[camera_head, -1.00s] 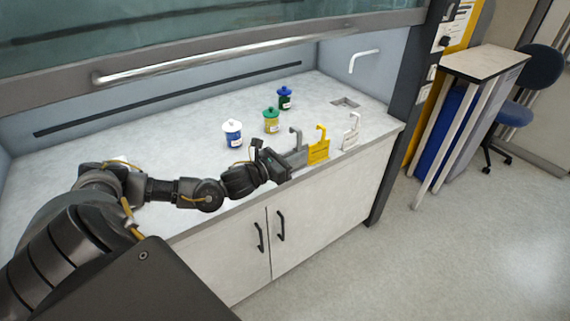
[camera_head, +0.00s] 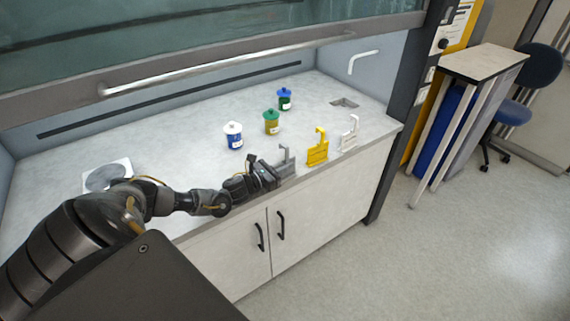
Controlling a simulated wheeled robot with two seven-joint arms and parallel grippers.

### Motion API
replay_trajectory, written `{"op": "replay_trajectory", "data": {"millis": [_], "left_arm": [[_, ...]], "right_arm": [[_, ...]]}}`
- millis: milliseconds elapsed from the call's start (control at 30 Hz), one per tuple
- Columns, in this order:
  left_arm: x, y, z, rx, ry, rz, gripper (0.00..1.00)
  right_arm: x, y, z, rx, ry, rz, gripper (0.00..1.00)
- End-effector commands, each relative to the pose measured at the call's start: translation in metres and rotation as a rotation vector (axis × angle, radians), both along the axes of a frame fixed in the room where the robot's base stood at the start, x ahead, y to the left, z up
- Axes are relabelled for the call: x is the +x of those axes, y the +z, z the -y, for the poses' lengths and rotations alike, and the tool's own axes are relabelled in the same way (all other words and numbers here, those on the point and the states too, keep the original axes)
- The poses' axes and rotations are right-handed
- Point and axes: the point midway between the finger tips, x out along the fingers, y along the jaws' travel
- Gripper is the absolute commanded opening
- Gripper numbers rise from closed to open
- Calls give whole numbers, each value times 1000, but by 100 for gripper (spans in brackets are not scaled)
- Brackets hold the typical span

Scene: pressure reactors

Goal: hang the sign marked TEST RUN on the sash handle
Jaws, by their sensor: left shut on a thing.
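The sash handle (camera_head: 230,65) is a long metal bar across the lower frame of the raised sash. Three small hooked signs show near the worktop's front edge: a grey one (camera_head: 287,163), a yellow one (camera_head: 317,153) and a white one (camera_head: 349,137). Their lettering is too small to read, so I cannot tell which is marked TEST RUN. My left gripper (camera_head: 274,174) is shut on the grey sign at the front edge, and its jaws hide part of it. The yellow and white signs stand apart to its right. My right gripper is not in view.
Three lidded jars stand behind the signs: a blue one with a white lid (camera_head: 233,136), a yellow one with a green lid (camera_head: 271,122) and a dark green one with a blue lid (camera_head: 284,99).

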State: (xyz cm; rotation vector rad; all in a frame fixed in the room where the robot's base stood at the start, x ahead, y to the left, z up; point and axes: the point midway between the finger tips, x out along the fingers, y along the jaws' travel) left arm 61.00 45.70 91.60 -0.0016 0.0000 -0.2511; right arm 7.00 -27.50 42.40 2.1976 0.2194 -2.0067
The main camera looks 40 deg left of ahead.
Motion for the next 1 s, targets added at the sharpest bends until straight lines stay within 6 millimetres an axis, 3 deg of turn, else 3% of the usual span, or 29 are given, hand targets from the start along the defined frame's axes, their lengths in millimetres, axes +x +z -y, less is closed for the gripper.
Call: {"op": "replay_trajectory", "data": {"millis": [433, 467, 600, 1000], "left_arm": [[0, -8, 0, 0, -1, -1, 0], [0, -6, 0, 0, -1, -1, 11], [0, -6, 0, 0, -1, -1, 29], [-6, -8, -2, 2, -1, -3, 29]], "right_arm": [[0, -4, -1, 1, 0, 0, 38], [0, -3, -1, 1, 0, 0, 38], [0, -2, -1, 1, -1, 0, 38], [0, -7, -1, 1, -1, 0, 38]]}}
